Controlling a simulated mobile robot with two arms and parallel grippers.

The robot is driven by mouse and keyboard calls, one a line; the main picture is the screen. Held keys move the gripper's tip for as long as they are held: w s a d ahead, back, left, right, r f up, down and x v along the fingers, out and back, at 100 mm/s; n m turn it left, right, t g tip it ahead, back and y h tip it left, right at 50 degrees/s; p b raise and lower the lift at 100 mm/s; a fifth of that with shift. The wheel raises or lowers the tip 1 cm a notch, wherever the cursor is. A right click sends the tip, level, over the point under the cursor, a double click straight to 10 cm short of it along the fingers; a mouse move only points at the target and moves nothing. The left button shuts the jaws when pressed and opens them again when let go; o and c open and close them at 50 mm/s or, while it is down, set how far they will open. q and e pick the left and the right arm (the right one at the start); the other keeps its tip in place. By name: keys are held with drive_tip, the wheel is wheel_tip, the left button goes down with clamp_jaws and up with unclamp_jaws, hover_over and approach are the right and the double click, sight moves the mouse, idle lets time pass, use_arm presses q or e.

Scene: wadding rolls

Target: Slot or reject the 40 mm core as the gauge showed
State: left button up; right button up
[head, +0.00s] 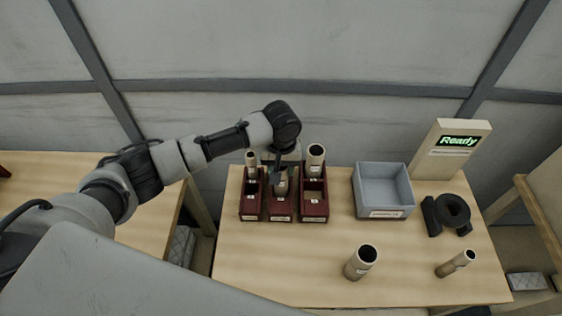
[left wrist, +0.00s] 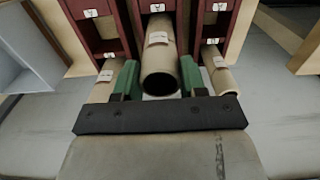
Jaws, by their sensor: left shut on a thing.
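A tan core (head: 282,186) is between the fingers of my left gripper (head: 282,175), at the middle dark red rack (head: 283,209). In the left wrist view the green fingers of the gripper (left wrist: 158,80) are shut on this core (left wrist: 158,60), which has a small label. Its lower end is in or over the rack's back slot; the arm hides which. The left rack (head: 251,210) and right rack (head: 314,211) each have a core standing in the back slot. The grey bin (head: 385,213) is empty. The gauge screen (head: 458,141) reads "Ready". My right gripper is out of view.
A black ring-shaped fixture (head: 453,212) sits right of the bin. The table's (head: 290,262) front left is clear.

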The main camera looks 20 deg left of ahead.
use_arm(q)
drive_tip(key=shift+f, duration=0.4)
drive_tip(key=o, duration=0.8)
wheel_tip(320, 180, up, 10)
drive_tip(key=shift+r+b, duration=0.1)
drive_tip(key=shift+b, duration=0.7)
drive_tip(key=shift+r, duration=0.3)
